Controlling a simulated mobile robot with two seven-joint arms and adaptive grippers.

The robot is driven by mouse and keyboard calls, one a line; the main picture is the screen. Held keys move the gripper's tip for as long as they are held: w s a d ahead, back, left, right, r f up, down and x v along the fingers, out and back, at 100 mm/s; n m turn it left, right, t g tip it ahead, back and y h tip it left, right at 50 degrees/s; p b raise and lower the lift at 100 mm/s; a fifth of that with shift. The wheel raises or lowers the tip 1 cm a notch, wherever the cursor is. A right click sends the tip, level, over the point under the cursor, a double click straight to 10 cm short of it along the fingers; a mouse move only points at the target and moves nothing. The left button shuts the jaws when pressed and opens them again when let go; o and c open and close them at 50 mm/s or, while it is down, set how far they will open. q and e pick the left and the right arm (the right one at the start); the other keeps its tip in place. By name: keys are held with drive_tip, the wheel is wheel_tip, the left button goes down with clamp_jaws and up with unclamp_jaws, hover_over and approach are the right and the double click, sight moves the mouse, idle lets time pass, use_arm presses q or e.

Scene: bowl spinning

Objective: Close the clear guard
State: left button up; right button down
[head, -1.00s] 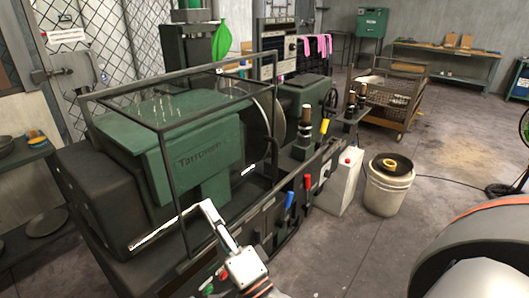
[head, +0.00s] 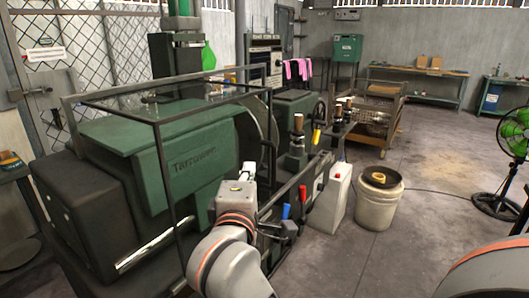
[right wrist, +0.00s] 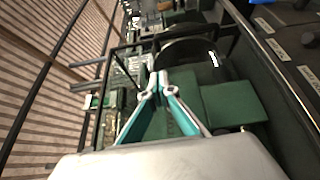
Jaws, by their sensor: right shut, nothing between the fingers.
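The clear guard (head: 214,105) is a see-through box with a dark metal frame. In the head view it stands around the green lathe headstock (head: 193,165), its top bars above the headstock and a post in front. My right gripper (head: 248,170) is at the guard's right front side, beside the chuck end; I cannot tell if it touches the frame. In the right wrist view its teal fingers (right wrist: 157,86) meet at the tips, with nothing between them. Green machine parts lie beyond the tips. My left gripper is not in view.
Red and blue levers (head: 286,211) stand to the right of my right wrist. A white bucket (head: 378,210) and a white canister (head: 329,203) stand on the floor to the right. A cart (head: 376,112) is farther back.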

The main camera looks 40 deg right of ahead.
sight(266, 144)
drive_tip(key=x, duration=0.7)
drive_tip(key=shift+r, duration=0.1)
drive_tip(key=d, duration=0.3)
drive_tip(key=shift+w+d+p, duration=0.2)
drive_tip(key=shift+w+p, duration=0.1)
drive_tip(key=shift+w, duration=0.05)
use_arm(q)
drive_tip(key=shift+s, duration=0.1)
use_arm(e)
drive_tip(key=shift+d, duration=0.55)
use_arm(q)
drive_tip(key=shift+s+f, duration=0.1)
use_arm(e)
drive_tip(key=shift+w, duration=0.1)
